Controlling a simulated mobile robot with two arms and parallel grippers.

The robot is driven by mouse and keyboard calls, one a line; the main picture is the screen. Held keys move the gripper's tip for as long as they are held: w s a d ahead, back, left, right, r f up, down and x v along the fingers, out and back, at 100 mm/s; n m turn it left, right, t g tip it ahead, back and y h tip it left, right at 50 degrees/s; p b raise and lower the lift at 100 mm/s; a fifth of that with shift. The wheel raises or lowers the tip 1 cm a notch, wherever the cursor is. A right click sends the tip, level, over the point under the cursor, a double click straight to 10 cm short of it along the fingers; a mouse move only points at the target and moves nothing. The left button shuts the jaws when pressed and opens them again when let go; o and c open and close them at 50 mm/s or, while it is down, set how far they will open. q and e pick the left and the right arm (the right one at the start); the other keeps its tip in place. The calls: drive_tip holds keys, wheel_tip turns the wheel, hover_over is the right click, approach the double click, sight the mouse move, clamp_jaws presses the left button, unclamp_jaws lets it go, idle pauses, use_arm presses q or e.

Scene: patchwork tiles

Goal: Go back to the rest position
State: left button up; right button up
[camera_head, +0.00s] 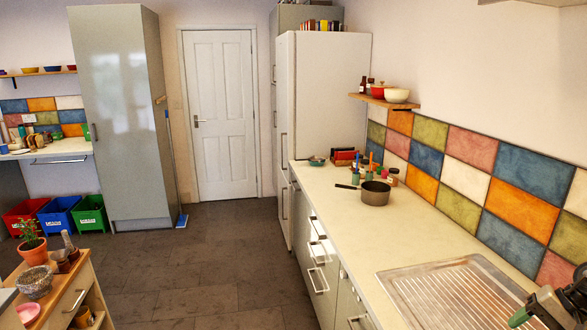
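My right gripper (550,300) shows at the lower right corner, over the right end of the steel drainer (455,290). Its dark parts are cut off by the frame edge, and I cannot tell whether its fingers are open or shut. My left gripper is not in view.
A long pale counter (385,235) runs along the right wall, with a saucepan (375,192), jars and bottles on it. A wooden cart (75,285) with a potted plant (32,243) stands at the lower left. The dark tiled floor (220,265) between them is clear up to the white door (221,115).

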drive_tip(key=w+a+f+m+t, duration=0.2)
drive_tip(key=a+m+t, duration=1.3)
drive_tip(key=a+m, duration=1.45)
drive_tip(key=s+d+f+m+g+h, duration=0.1)
drive_tip(key=s+f+m+g+h, duration=0.35)
drive_tip(key=s+m, duration=1.05)
drive_tip(key=s+d+f+m+g+h, duration=0.15)
drive_tip(key=s+f+m+g, duration=0.35)
drive_tip(key=s+m+g, duration=0.75)
wheel_tip(320, 180, down, 32)
drive_tip(key=s+m+t+b, duration=0.2)
drive_tip(key=s+m+b, duration=0.1)
drive_tip(key=m+b, duration=0.15)
drive_tip(key=s+d+f+b, duration=0.2)
drive_tip(key=s+f+b, duration=0.2)
drive_tip(key=s+f, duration=1.1)
wheel_tip(320, 180, down, 4)
drive_tip(key=shift+s+r+g, duration=0.1)
drive_tip(key=shift+s+g, duration=0.05)
drive_tip(key=shift+g, duration=0.25)
drive_tip(key=shift+d+n, duration=0.1)
drive_tip(key=shift+n, duration=0.15)
drive_tip(key=shift+c, duration=0.8)
drive_tip(key=shift+s, duration=0.1)
